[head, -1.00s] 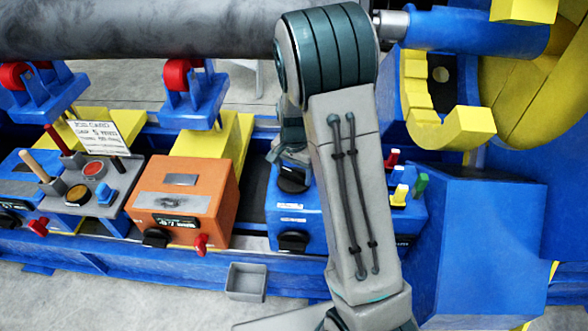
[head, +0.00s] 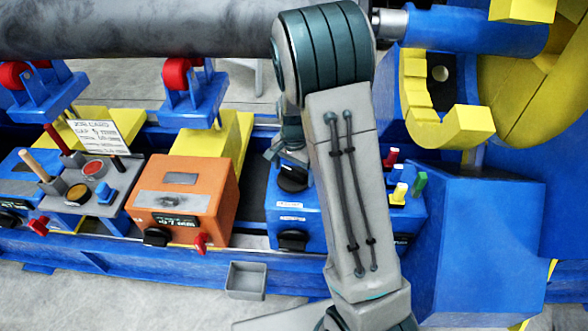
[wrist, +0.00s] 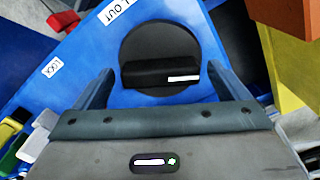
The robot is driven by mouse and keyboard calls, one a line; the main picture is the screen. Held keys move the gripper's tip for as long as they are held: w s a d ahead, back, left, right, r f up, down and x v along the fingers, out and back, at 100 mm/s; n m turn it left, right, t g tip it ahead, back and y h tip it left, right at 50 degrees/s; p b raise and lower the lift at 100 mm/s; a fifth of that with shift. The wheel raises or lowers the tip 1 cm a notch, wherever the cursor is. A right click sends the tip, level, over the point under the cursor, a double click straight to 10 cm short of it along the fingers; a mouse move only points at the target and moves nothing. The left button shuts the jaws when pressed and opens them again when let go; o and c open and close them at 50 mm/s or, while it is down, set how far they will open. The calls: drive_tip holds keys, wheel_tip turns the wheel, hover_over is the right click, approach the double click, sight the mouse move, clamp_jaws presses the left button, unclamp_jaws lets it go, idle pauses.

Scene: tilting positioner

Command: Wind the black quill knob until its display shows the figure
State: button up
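A black round knob (head: 292,178) with a raised grip bar sits on top of the blue box (head: 318,213). The knob also shows in the wrist view (wrist: 160,55), with a white mark at one end of its bar. A second black knob (head: 292,241) is on the box's front. I cannot tell which is the quill knob. My gripper (wrist: 160,78) is open, its fingers apart on either side of the top knob's bar and seemingly clear of it. In the head view my gripper (head: 287,150) is partly hidden by my arm. A dark display (head: 402,240) on the box is mostly hidden and unreadable.
An orange box (head: 185,200) with a display, black knob and red lever stands left. Coloured pegs (head: 399,192) stand on the blue box's right. A grey bin (head: 246,280) sits in front. A large pipe (head: 130,28) spans the back.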

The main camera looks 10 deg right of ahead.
wheel_tip(320, 180, up, 14)
drive_tip(key=p, duration=0.1)
idle(0.5)
drive_tip(key=s+r+n+t+p, duration=0.1)
drive_tip(key=s+r+n+p, duration=0.2)
drive_tip(key=s+r, duration=0.3)
drive_tip(key=s+r+n+t+p, duration=0.1)
drive_tip(key=s+r+n+p, duration=0.2)
drive_tip(key=s, duration=1.3)
drive_tip(key=shift+a+r+n+t+p, duration=0.15)
drive_tip(key=shift+r+n+t+p, duration=0.25)
drive_tip(key=shift+r+n, duration=1.2)
drive_tip(key=shift+f, duration=0.1)
